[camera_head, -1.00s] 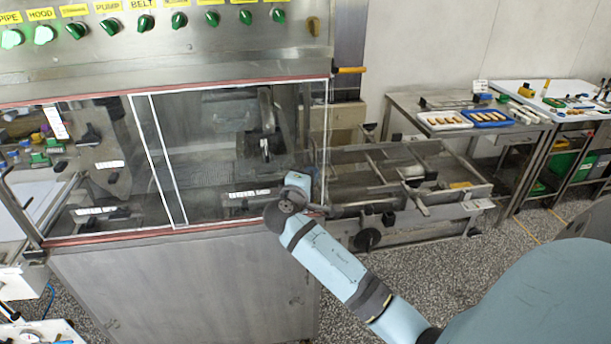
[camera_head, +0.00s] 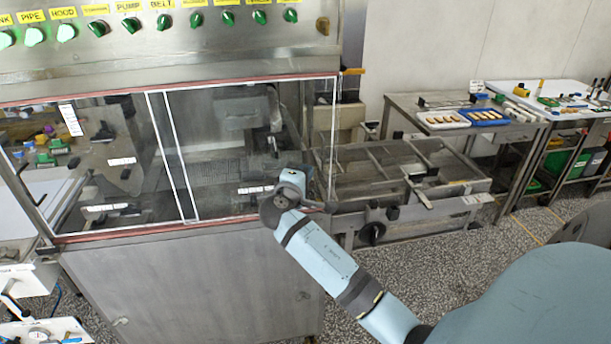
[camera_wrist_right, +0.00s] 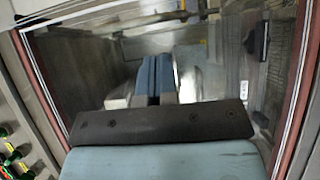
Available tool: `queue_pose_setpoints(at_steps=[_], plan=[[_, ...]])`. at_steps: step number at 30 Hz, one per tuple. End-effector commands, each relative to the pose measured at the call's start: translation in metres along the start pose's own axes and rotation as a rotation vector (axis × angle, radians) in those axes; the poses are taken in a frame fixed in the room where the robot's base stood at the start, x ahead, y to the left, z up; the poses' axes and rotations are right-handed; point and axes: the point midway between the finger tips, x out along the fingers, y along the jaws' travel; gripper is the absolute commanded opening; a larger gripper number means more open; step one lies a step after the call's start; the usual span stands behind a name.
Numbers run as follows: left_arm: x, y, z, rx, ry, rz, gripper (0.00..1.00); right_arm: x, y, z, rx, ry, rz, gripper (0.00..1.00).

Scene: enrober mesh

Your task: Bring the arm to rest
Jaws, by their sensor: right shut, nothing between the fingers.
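My right arm (camera_head: 325,255) comes in from the lower right in the head view. Its wrist (camera_head: 285,200) is bent in front of the lower right part of the machine's glazed front (camera_head: 240,140). The fingers are not clearly seen there. In the right wrist view my right gripper (camera_wrist_right: 156,62) shows its two blue fingers side by side, shut and empty. They point towards the machine's red-edged window, with blurred metal parts behind it. I cannot tell how far the fingertips are from the pane. My left gripper is not in view.
A knob panel (camera_head: 180,40) runs above the window. A metal tray-like frame (camera_head: 400,170) stands right of the machine. Behind it a steel table (camera_head: 405,105) bears a white tray (camera_head: 443,120) and a blue tray (camera_head: 488,116). Speckled floor is open at the lower right.

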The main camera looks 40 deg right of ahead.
Motion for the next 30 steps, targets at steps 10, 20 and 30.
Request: queue_pose_setpoints(at_steps=[10, 20, 30], plan=[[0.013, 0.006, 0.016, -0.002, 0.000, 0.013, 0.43, -0.080, -0.003, 0.000, 0.003, 0.002, -0.002, 0.00], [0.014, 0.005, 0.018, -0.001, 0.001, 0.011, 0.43, -0.101, 0.000, 0.000, 0.000, 0.000, -0.001, 0.00], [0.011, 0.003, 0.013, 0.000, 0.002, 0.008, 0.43, -0.123, -0.065, -0.004, 0.019, 0.206, -0.153, 0.00]])
